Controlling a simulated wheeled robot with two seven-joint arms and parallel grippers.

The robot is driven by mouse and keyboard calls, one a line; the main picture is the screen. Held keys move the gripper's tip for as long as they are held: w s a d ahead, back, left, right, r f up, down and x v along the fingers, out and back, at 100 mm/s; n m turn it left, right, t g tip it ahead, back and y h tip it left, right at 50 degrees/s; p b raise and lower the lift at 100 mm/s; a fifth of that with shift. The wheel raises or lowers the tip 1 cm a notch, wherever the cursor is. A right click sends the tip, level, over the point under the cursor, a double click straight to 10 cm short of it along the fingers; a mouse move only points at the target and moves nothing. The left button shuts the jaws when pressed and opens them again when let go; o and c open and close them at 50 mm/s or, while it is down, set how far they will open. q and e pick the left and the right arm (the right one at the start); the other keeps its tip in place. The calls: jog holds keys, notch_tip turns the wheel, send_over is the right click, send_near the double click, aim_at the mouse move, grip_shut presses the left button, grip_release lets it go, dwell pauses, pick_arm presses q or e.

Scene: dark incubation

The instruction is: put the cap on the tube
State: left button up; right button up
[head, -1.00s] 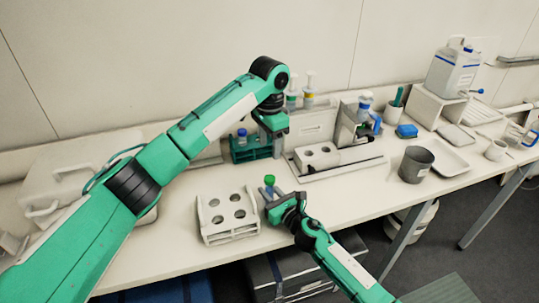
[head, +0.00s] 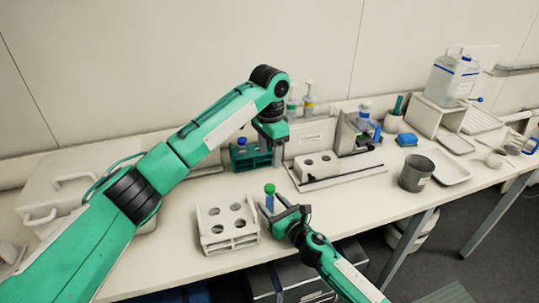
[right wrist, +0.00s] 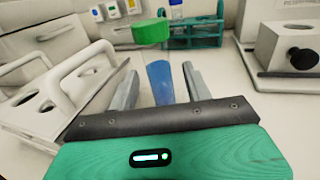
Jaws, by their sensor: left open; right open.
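My right gripper (head: 288,208) is open near the tube. My left gripper (head: 271,136) is open above the table, at the green rack's right end; its fingertips are hard to see.
The white rack (head: 229,243) has several empty-looking holes. A dark green rack (head: 250,162) behind holds a blue-capped tube (right wrist: 176,12). A white holed block (head: 316,166) stands behind right. A grey cup (head: 416,173) is farther right. The table between block and cup is clear.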

jog(key=b+v, duration=0.1)
jog(key=v, duration=1.1)
jog(key=shift+d+b, duration=0.1)
jog(key=shift+b, duration=0.3)
